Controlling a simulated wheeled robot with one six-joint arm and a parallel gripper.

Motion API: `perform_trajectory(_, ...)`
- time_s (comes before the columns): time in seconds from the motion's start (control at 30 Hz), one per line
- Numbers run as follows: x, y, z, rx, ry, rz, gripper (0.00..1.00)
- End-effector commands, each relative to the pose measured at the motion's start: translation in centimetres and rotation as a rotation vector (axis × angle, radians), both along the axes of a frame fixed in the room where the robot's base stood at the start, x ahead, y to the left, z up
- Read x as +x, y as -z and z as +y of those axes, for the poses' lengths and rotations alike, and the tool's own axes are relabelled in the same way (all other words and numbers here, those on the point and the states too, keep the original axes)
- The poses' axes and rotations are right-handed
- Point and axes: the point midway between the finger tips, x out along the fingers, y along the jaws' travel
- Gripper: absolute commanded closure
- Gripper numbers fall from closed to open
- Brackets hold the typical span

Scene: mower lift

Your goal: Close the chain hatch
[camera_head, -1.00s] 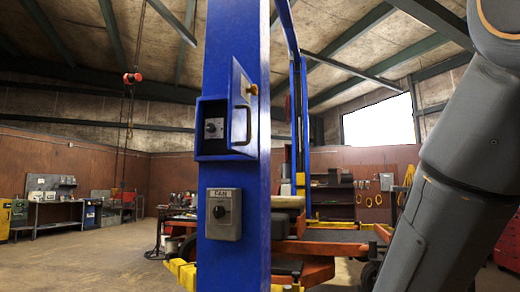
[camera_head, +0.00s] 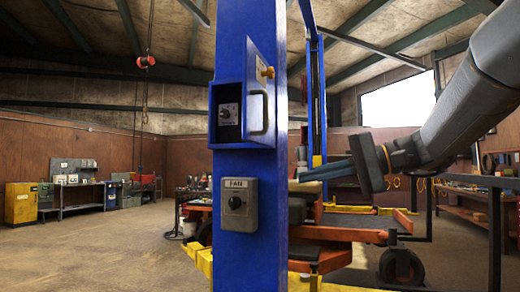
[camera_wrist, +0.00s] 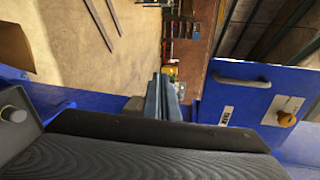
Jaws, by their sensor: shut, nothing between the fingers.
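The chain hatch is a small blue box (camera_head: 215,115) on a blue post, with a dial (camera_head: 229,114) inside. Its blue door (camera_head: 261,95) stands open on the right side, showing a bar handle and an orange-yellow knob. In the wrist view the door (camera_wrist: 215,100) is on the right, with its handle (camera_wrist: 242,81), a white label and the knob (camera_wrist: 287,119). My gripper (camera_head: 304,176) is shut and empty, to the right of and lower than the door in the head view. In the wrist view its fingers (camera_wrist: 166,88) point left of the door, apart from it in the picture.
A grey FAN switch box (camera_head: 239,204) is on the blue post (camera_head: 250,265) below the hatch. An orange lift platform (camera_head: 345,232) stands behind to the right. A yellow cabinet (camera_head: 20,203) and workbench are far left. The floor at left is clear.

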Motion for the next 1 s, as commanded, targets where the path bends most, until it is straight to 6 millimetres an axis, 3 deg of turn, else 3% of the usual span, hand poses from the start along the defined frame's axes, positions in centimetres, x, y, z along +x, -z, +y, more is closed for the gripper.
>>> perform_trajectory(0.03, -0.1, -3.2, -0.5, 0.048, -0.007, -0.053, 1.00)
perform_trajectory(0.1, -0.4, -6.6, -0.9, 0.106, -0.023, -0.114, 1.00)
perform_trajectory(0.23, -0.9, -9.9, -1.3, 0.159, -0.040, -0.176, 1.00)
perform_trajectory(0.43, -0.5, -10.6, 0.4, 0.171, -0.048, -0.187, 1.00)
perform_trajectory(1.0, 2.9, -10.6, 10.2, 0.169, -0.047, -0.184, 1.00)
